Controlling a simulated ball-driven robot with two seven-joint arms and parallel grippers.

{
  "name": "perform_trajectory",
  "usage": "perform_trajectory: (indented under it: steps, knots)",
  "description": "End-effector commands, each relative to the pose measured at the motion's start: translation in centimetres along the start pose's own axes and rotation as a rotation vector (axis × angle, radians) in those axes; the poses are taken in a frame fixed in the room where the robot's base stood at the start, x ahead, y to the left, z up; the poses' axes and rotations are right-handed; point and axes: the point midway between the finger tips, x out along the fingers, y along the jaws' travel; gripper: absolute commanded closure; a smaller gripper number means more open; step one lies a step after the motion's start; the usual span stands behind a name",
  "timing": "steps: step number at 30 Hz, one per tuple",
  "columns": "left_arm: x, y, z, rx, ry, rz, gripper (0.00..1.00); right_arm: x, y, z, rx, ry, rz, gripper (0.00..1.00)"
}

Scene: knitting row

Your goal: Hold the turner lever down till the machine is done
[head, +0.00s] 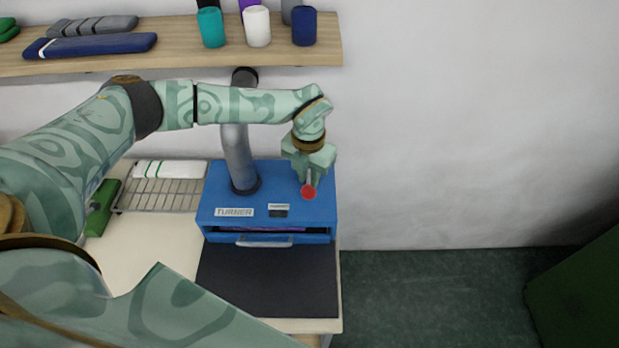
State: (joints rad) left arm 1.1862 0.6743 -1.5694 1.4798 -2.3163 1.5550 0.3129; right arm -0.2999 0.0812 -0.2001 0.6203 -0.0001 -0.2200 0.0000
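The turner (222,222) is a blue box machine with a "TURNER" label, standing on the table. Its lever has a red knob (308,192) and sits at the right of the machine's top. My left gripper (308,178) points down from above, right at the lever just behind the red knob. The gripper's fingers are small and partly hidden by its own body and the knob, so I cannot tell whether they are closed on the lever. A slot at the machine's front shows something purple inside, above a pale handle (264,241). My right gripper is not in view.
A black mat (268,290) lies before the machine. A wire rack (165,194) with a white folded piece (170,169) and a green piece (102,207) are to the left. A wooden shelf (180,60) with yarn cones hangs above. A green block (580,290) stands on the floor at right.

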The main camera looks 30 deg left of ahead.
Motion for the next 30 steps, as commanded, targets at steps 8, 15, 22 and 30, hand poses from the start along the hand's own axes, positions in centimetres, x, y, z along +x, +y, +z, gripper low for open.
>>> perform_trajectory:
  steps: [8,15,22,30]
  knots:
    - [1.3,0.0,0.0,0.000,0.000,0.000,0.80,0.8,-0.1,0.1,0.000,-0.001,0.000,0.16]
    - [2.4,0.0,0.0,0.000,0.000,0.000,0.80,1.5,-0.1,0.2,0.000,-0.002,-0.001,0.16]
    - [3.5,0.1,0.0,-0.001,0.000,0.001,0.80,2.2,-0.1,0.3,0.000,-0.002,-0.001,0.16]
    - [4.1,0.1,0.0,-0.001,0.000,0.002,0.80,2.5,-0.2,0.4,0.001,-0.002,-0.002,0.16]
